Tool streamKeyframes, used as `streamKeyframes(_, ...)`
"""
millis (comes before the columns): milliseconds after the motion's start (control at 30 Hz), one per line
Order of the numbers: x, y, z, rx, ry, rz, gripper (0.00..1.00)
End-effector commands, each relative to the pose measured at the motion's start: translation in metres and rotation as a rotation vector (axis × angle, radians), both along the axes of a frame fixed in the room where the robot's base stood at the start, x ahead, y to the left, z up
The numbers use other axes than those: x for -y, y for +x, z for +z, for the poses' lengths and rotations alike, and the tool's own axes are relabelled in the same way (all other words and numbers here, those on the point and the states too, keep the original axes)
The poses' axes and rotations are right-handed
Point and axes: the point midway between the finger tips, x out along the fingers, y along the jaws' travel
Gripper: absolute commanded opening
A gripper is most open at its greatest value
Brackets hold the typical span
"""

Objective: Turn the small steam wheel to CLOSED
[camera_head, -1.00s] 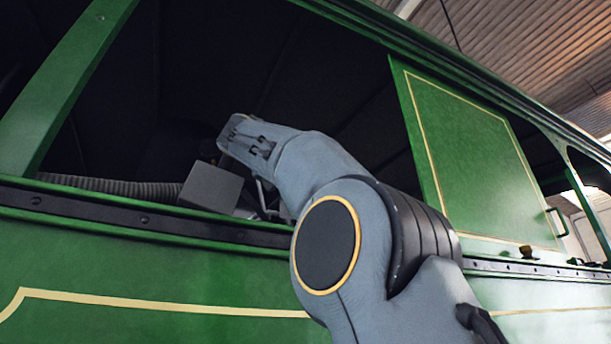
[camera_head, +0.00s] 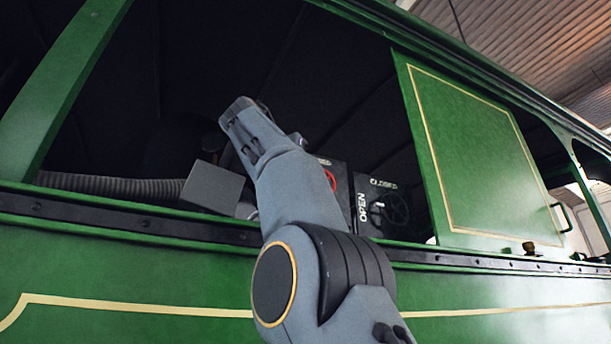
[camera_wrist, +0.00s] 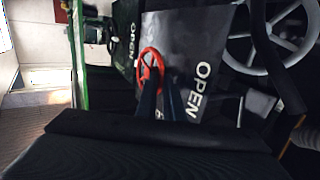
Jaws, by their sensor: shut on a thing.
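A small red wheel (camera_wrist: 150,66) is on a dark panel marked OPEN in the wrist view. Part of the red wheel (camera_head: 330,180) also shows in the head view, just right of my arm. My gripper (camera_wrist: 160,84) is at the red wheel's rim, its two dark fingers close together and shut on it. The fingers are hidden in the head view. The other label by the red wheel is mostly covered, so its setting cannot be read.
A second panel right of it carries a dark wheel (camera_head: 395,208) with OPEN and CLOSED labels. A large pale spoked wheel (camera_wrist: 272,35) is at the wrist view's right. A grey box (camera_head: 212,187) and ribbed hose (camera_head: 110,184) lie behind the green sill (camera_head: 120,217).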

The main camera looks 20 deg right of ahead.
Motion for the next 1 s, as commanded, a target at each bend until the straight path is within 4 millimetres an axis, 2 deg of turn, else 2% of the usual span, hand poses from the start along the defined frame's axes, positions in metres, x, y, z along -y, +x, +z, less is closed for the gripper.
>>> streamKeyframes(467, 0.0002, -0.0007, 0.0021, 0.004, 0.0, 0.002, 0.0)
streamKeyframes(500, 0.0002, -0.0007, 0.0021, 0.004, 0.0, 0.002, 0.11)
streamKeyframes(600, 0.0002, -0.0006, 0.0018, 0.003, 0.001, 0.001, 0.26)
streamKeyframes(867, -0.0001, -0.0004, 0.001, 0.001, 0.002, 0.001, 0.26)
streamKeyframes(1000, -0.007, -0.0043, 0.0012, 0.003, 0.002, 0.003, 0.26)
